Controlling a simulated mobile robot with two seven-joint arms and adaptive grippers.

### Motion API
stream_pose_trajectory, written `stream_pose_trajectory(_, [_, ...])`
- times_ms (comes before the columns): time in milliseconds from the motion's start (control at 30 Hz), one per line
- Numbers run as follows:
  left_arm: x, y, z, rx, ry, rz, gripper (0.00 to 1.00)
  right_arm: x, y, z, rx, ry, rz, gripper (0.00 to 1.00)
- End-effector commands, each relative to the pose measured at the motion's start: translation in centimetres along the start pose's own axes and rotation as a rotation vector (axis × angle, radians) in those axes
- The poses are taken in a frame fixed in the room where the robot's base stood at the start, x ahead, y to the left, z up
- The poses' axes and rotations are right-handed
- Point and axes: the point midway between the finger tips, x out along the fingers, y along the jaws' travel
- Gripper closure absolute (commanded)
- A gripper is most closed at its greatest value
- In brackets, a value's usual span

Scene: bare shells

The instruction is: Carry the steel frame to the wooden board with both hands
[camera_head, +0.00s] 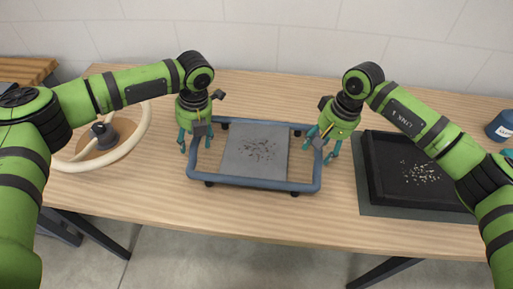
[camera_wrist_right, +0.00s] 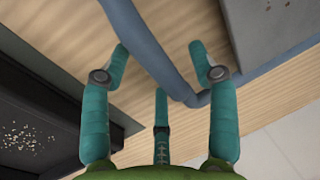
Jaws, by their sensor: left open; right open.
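The steel frame (camera_head: 254,184), a blue-grey tube rectangle on small dark feet, stands on the wooden table around a grey speckled plate (camera_head: 240,165). My left gripper (camera_head: 188,146) is open at its left side. My right gripper (camera_head: 320,150) is open at its right side. In the right wrist view the tube of the frame (camera_wrist_right: 150,50) passes between the spread teal fingers of my right gripper (camera_wrist_right: 160,58); I cannot tell whether they touch it. A slatted wooden piece (camera_head: 25,70) lies at the far left back; I cannot tell whether it is the wooden board.
The wooden table (camera_head: 260,220) has clear room in front of the frame. A cream ring (camera_head: 145,130) around a brown disc lies left. A black tray (camera_head: 375,175) with pale bits sits on a dark mat at right. A blue jar (camera_head: 500,127) stands far right. A tiled wall is behind.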

Motion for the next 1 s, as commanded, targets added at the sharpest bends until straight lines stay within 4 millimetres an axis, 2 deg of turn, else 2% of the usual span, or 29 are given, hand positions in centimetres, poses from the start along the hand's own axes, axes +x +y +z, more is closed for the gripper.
stream_pose_trajectory(100, [0.6,0.0,0.01,0.0,0.0,0.0,0.4,0.61,0.01,-0.01,0.0,0.001,0.001,0.4])
stream_pose_trajectory(367, [0.71,-0.02,0.02,0.0,-0.001,0.0,0.4,0.72,0.03,-0.01,0.0,0.001,0.001,0.4])
stream_pose_trajectory(433, [0.7,-0.02,0.01,0.001,-0.001,0.0,0.6,0.71,0.03,-0.01,0.0,0.001,0.001,0.6])
stream_pose_trajectory(533, [0.7,-0.02,0.01,0.001,-0.001,0.0,1.0,0.7,0.03,-0.01,0.0,0.001,0.001,1.0])
stream_pose_trajectory(1000, [0.22,0.07,0.1,0.0,-0.003,-0.001,1.0,0.23,-0.12,-0.09,0.0,0.004,-0.002,1.0])
